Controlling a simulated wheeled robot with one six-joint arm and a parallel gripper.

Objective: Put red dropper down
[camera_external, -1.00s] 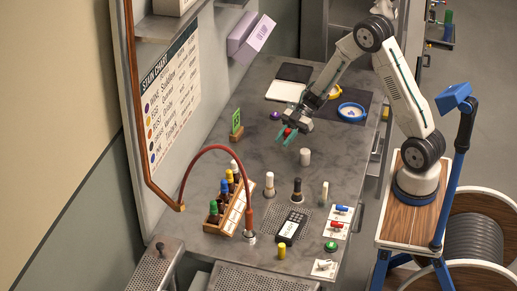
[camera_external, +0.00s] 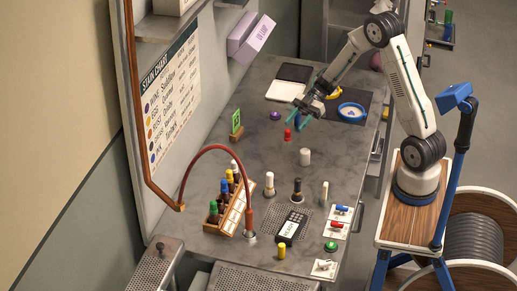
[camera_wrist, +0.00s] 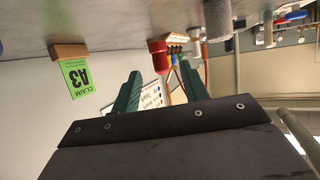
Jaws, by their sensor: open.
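The red dropper (camera_external: 287,135) stands upright on the grey counter (camera_external: 262,100), apart from other things. It also shows in the wrist view (camera_wrist: 158,56), just beyond the green fingertips. My gripper (camera_external: 300,114) is open and empty, a little above and behind the red dropper. In the wrist view my gripper's two green fingers (camera_wrist: 160,88) are spread, with clear space between them.
A green claim card (camera_external: 236,122) in a wooden block stands left of the dropper. A white cylinder (camera_external: 305,157) stands in front of it. A wooden rack (camera_external: 238,213) holds several coloured bottles.

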